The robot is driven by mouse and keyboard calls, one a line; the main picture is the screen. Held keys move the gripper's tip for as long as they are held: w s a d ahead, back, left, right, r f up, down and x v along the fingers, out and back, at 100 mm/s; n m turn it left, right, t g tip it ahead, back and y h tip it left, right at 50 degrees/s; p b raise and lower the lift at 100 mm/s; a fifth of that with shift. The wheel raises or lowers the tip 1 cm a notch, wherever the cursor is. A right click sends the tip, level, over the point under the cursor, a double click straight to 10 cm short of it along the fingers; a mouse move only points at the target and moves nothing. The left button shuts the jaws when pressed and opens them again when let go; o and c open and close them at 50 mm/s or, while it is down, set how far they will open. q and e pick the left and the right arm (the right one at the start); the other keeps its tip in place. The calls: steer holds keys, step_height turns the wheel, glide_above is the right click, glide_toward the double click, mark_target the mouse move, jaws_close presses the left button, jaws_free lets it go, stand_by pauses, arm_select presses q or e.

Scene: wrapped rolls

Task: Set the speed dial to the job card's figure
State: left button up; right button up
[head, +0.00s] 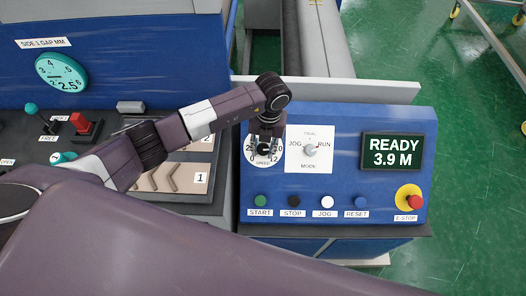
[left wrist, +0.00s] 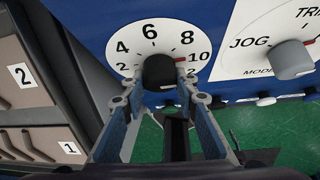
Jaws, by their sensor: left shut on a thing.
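The speed dial (head: 250,155) is a white round scale on the blue control panel, mostly hidden by my gripper in the head view. My left gripper (head: 265,143) is over it. In the left wrist view, my left gripper (left wrist: 160,90) has its fingertips on either side of the black knob (left wrist: 159,70) and is shut on it. The dial face (left wrist: 133,45) shows 2, 4, 6, 8 and 10. I cannot make out a job card. My right gripper is not in view.
The mode switch (head: 310,150) is just right of the dial and points near RUN. The display (head: 393,151) reads READY 3.9 M. Coloured buttons, including green START (head: 261,201), sit below, with a red E-stop (head: 414,201) at right.

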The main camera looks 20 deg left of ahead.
arm_select(q)
steer(key=m+y+b, duration=0.2)
steer(key=b, duration=0.1)
steer(key=m+y+b, duration=0.2)
steer(key=m+b, duration=0.1)
steer(key=b, duration=0.1)
steer(key=shift+w+f, duration=0.1)
steer(key=shift+f, duration=0.1)
steer(key=shift+r+m+t+y+b, duration=0.25)
steer(key=shift+m+t+y+b, duration=0.25)
steer(key=shift+m+y+b, duration=0.8)
steer(key=shift+b, duration=0.4)
steer(key=o, duration=1.2)
steer(key=v, duration=1.2)
steer(key=shift+a+r, duration=0.15)
steer(key=shift+a, duration=0.05)
